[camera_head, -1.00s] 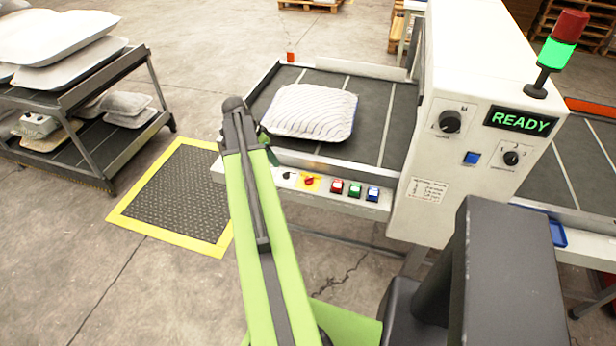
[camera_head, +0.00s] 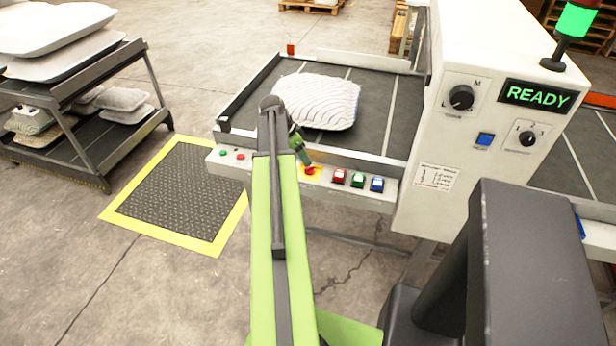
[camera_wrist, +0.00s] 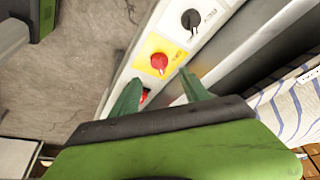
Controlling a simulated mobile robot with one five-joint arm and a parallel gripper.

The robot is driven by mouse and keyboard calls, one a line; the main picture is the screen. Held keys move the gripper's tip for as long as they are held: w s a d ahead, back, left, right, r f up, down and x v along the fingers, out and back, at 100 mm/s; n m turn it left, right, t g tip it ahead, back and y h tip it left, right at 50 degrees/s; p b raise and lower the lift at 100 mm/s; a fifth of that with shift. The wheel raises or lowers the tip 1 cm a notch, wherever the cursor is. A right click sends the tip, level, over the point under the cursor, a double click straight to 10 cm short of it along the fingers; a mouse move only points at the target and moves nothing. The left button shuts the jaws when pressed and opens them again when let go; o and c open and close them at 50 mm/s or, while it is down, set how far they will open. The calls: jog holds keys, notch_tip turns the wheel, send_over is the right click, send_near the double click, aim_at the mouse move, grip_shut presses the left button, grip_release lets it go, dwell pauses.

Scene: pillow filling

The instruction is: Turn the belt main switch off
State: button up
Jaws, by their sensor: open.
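A red rotary knob on a yellow plate (camera_head: 311,171), which looks like the belt main switch, sits on the conveyor's front rail. In the wrist view the red knob (camera_wrist: 159,62) lies just beyond my fingertips, roughly between their lines. My gripper (camera_wrist: 161,84) is open and empty, its two green fingers apart and not visibly touching the knob. In the head view my gripper (camera_head: 303,150) is over the rail, just left of the knob and partly hidden by my arm. A black knob (camera_wrist: 190,18) sits beside the yellow plate; my arm hides it in the head view.
Red (camera_head: 339,176), green (camera_head: 357,180) and blue (camera_head: 377,184) buttons sit right of the knob. A striped pillow (camera_head: 318,101) lies on the belt close behind. The white control cabinet (camera_head: 445,130) reads READY. A pillow rack (camera_head: 80,100) stands left.

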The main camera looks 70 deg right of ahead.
aim_at(309, 168)
jog(key=b+x, duration=0.5)
jog(key=x, duration=0.2)
jog(key=shift+f, duration=0.15)
jog(key=shift+c, duration=0.4)
grip_shut()
